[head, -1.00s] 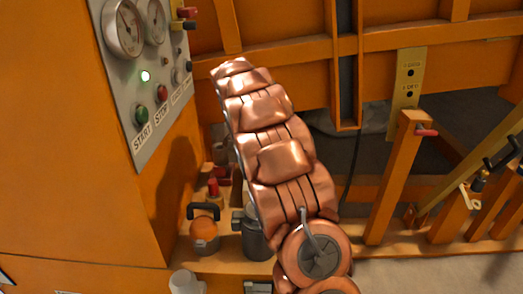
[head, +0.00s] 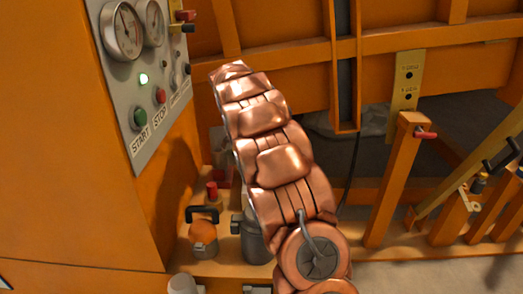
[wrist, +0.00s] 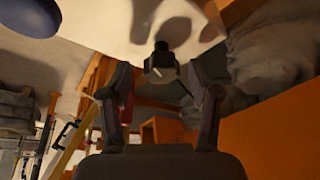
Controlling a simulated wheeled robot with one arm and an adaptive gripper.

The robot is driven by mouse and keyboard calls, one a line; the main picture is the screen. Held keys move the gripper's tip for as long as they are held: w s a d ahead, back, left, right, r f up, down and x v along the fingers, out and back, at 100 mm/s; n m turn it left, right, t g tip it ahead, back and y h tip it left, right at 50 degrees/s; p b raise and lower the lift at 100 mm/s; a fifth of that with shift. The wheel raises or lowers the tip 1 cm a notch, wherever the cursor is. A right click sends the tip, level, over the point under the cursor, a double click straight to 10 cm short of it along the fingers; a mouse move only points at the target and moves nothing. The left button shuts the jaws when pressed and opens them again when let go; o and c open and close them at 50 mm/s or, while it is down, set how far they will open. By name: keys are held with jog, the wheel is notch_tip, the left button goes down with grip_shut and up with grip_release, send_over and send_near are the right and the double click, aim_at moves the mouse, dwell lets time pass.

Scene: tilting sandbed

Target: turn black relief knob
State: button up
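A black knob (wrist: 162,62) stands out from a pale surface at the top middle of the wrist view. It lies between and just ahead of the two fingertips of my gripper (wrist: 160,78). The fingers are spread, with visible space on both sides of the knob, and I see no contact. In the head view the grey control panel (head: 122,80) is at upper left, with small dark knobs (head: 176,78) near its right edge; I cannot read which is the relief knob. My copper arm hides my gripper there.
Red and black levers (head: 186,16) are above right. An orange post (head: 395,190) stands right of my arm.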

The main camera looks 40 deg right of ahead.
jog(key=shift+w+a+r, duration=0.1)
jog(key=v, duration=1.1)
jog(key=shift+r, duration=0.4)
jog(key=shift+a, duration=0.1)
